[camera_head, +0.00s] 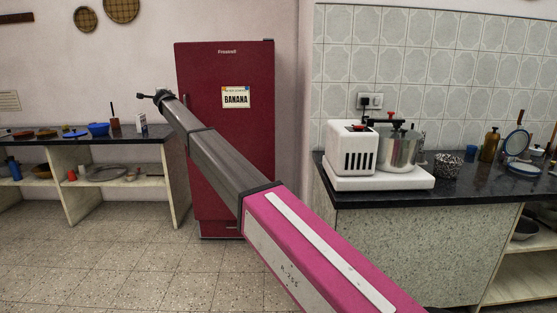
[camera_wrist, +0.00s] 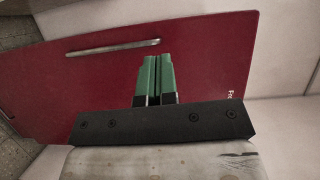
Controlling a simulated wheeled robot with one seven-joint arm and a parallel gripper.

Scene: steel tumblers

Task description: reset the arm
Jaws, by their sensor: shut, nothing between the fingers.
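My arm reaches out long from the lower right of the head view toward the upper left, in front of the red fridge (camera_head: 250,150). My gripper (camera_head: 143,96) is a small dark tip at the arm's far end, left of the fridge's upper part. In the wrist view my gripper's green fingers (camera_wrist: 157,60) are shut together with nothing between them. The red fridge door (camera_wrist: 205,60) with its metal handle (camera_wrist: 115,48) fills the background behind the fingers. I cannot tell the exact gap between fingertips and door.
A dark counter (camera_head: 80,148) with bowls and utensils stands left of the fridge. At right, another counter (camera_head: 440,196) carries a white appliance (camera_head: 355,150), a steel pot (camera_head: 400,150) and bottles. The tiled floor (camera_head: 120,260) at lower left is clear.

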